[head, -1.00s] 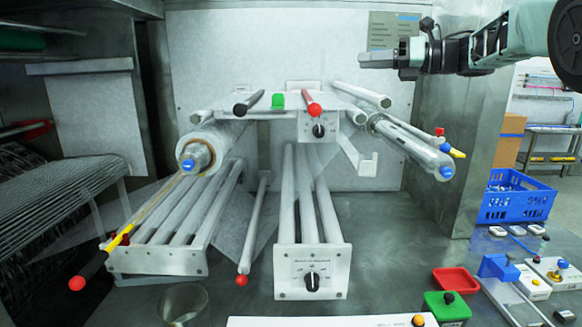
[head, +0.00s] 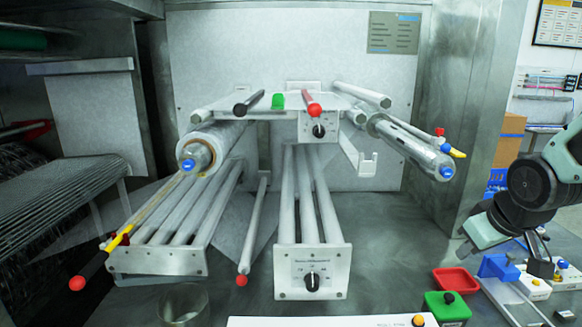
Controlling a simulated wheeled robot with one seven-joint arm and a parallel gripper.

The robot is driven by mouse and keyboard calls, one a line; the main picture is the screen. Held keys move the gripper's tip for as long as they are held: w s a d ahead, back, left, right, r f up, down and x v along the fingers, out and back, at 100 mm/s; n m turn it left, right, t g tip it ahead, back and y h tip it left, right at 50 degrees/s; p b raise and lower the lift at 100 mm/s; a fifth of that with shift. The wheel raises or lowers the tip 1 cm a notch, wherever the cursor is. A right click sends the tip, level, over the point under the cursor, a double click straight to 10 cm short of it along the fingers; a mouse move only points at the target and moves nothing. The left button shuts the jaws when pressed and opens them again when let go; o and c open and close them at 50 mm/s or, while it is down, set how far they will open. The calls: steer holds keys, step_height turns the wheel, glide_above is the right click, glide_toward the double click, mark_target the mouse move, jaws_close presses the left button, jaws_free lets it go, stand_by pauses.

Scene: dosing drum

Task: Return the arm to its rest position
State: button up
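My arm (head: 530,188) is folded at the right edge of the head view, over the right side of the bench. Its light green and black links bend downward there. A dark part at its lower end (head: 540,262) hangs above the small switch boxes, and seems to be my gripper. Its fingers cannot be made out, so whether it is open or shut does not show. Nothing held can be seen. The dosing drum fixture (head: 312,270), with its white rods and dial, stands at the middle of the bench, well left of my arm.
A red tray (head: 456,280), a green box (head: 447,308) and a blue bracket (head: 497,268) sit close to my arm at the lower right. Rollers and coloured handles stick out from the fixture. A steel post (head: 470,120) stands behind.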

steer(key=s+a+f+m+g, duration=0.2)
steer(key=s+f+m+g, duration=0.15)
steer(key=s, duration=0.65)
steer(key=s+a+f+n+g+b, duration=0.1)
steer(key=s+a+f+n+b, duration=0.1)
steer(key=s+a, duration=0.4)
steer(key=s+a+f+n+g+y+b, duration=0.1)
steer(key=s+a+n+b, duration=0.3)
steer(key=a, duration=0.8)
steer(key=s+f+n, duration=0.1)
steer(key=s+n, duration=0.1)
steer(key=s, duration=0.1)
steer(key=shift+f, duration=0.2)
steer(key=shift+g, duration=0.25)
